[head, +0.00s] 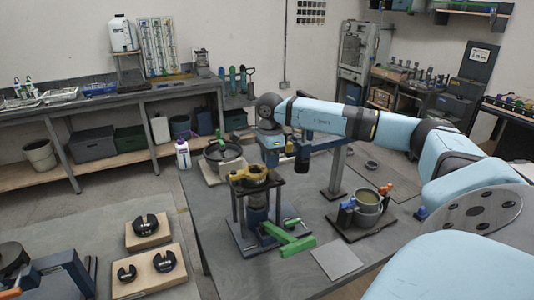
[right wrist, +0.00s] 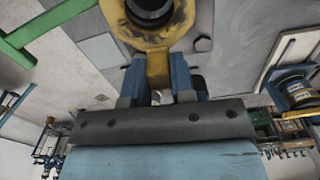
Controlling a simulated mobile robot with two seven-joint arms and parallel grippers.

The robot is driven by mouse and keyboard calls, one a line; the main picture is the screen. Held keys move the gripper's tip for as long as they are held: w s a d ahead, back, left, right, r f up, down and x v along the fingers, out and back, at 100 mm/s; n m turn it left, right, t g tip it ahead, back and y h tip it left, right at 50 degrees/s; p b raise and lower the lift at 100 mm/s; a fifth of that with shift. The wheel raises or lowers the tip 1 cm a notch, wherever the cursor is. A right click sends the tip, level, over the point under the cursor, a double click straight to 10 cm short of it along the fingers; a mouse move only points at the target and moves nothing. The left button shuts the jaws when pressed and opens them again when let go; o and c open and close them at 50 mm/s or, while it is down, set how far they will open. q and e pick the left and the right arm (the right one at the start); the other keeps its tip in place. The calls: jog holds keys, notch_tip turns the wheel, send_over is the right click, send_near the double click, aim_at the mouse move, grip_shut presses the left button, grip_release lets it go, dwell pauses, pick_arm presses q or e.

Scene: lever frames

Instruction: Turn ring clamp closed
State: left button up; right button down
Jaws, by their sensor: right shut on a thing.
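The ring clamp is a yellow ring (head: 250,176) on top of a dark stand with several posts, around a dark cylinder. In the right wrist view the yellow ring (right wrist: 182,38) surrounds a black round part, and its yellow handle (right wrist: 157,70) points toward my wrist. My right gripper (head: 272,163) comes down from above at the ring's right side. In the right wrist view its two blue fingers (right wrist: 157,80) are shut on the handle, one on each side. The arm hides part of the area behind the ring. My left gripper is not in view.
A green lever (head: 288,243) sticks out at the stand's front, beside a flat grey plate (head: 335,259). A pot fixture (head: 367,206) with blue and orange parts stands to the right. A dark round pan (head: 222,149) and white bottle (head: 183,153) stand behind.

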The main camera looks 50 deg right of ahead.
jog(key=shift+s+a+m, duration=0.15)
jog(key=shift+s+m, duration=0.1)
jog(key=shift+m, duration=0.05)
dwell(0.4)
jog(key=c, duration=1)
grip_release()
jog(key=shift+o, duration=0.2)
jog(key=shift+r, duration=0.1)
jog(key=shift+r, duration=0.3)
notch_tip(320, 180, up, 13)
jog(key=b, duration=0.1)
jog(key=shift+s, duration=0.15)
